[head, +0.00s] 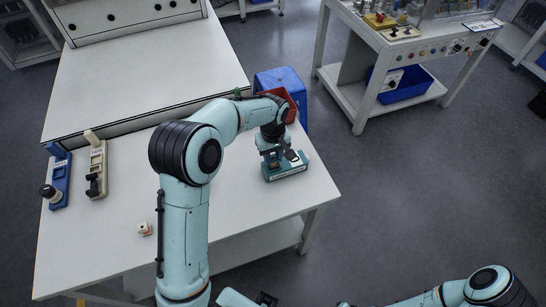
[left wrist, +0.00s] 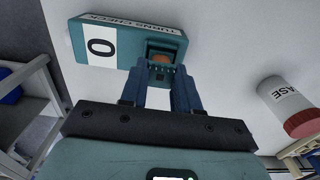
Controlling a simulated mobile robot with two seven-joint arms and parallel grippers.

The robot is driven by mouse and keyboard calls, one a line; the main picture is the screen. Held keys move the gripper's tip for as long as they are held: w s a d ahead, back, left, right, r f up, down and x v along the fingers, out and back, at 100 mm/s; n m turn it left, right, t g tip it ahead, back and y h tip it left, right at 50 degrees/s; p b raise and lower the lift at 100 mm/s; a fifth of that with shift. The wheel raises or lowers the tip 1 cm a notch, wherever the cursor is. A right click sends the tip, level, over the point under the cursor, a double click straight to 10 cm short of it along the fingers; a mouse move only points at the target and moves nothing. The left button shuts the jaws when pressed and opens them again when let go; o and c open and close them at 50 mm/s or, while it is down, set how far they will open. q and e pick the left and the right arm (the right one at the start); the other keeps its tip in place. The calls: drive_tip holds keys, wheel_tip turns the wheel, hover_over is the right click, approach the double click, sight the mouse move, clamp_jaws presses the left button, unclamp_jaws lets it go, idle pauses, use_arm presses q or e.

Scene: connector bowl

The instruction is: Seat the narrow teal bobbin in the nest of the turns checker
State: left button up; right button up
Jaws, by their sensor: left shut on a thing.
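The teal turns checker (head: 285,173) stands near the right edge of the white table. In the left wrist view the turns checker (left wrist: 92,40) shows its label and a white panel with a 0. My left gripper (head: 284,155) is over it, pointing down. In the left wrist view the left gripper (left wrist: 160,75) has its fingers at the checker's dark nest opening, shut on a small piece. An orange-brown winding (left wrist: 160,58) shows between the fingertips; I take this as the bobbin. Its teal parts are mostly hidden, and I cannot tell whether it is fully seated.
A red bin (head: 283,98) and a blue crate (head: 285,80) are behind the checker. A blue fixture (head: 58,182), a beige fixture (head: 97,170) and a small pale block (head: 145,229) are at the left.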

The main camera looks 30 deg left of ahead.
sight(273, 158)
use_arm(q)
drive_tip(key=shift+f, duration=0.3)
drive_tip(key=shift+f, duration=0.15)
drive_tip(key=o, duration=1)
use_arm(e)
drive_tip(key=shift+f, duration=0.1)
use_arm(q)
drive_tip(key=shift+r, duration=0.2)
wheel_tip(273, 158, up, 12)
drive_tip(key=shift+p, duration=0.6)
use_arm(e)
drive_tip(key=shift+w+r, duration=0.6)
drive_tip(key=shift+r, duration=0.3)
use_arm(q)
drive_tip(key=shift+f, duration=0.1)
use_arm(e)
drive_tip(key=shift+s, duration=0.1)
